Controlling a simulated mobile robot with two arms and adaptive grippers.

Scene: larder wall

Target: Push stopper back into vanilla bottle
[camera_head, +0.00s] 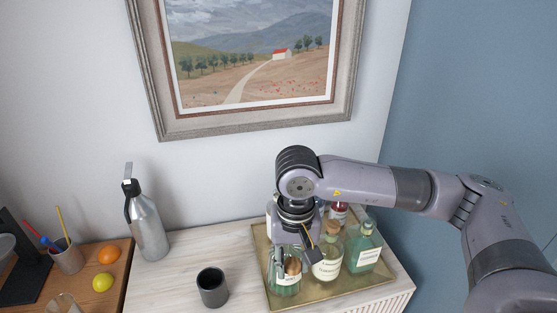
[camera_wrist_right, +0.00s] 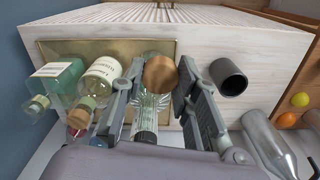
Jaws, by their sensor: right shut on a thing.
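A round wooden stopper (camera_wrist_right: 160,75) sits between the fingertips of my right gripper (camera_head: 291,263), which is shut on it. In the right wrist view the right gripper (camera_wrist_right: 160,85) has one finger on each side of the stopper. A ribbed clear glass bottle (camera_head: 284,287) with a pale label stands on the tray directly below the stopper; it also shows in the right wrist view (camera_wrist_right: 150,108). I cannot read its label. The stopper hides the bottle's mouth, so I cannot tell whether they touch. My left gripper is not in view.
The brass tray (camera_head: 330,297) also holds a round labelled bottle (camera_head: 327,268) and a green bottle (camera_head: 364,254) close to the right, with a red bottle (camera_head: 339,214) behind. A dark cup (camera_head: 212,288) and a steel bottle (camera_head: 147,222) stand left of it.

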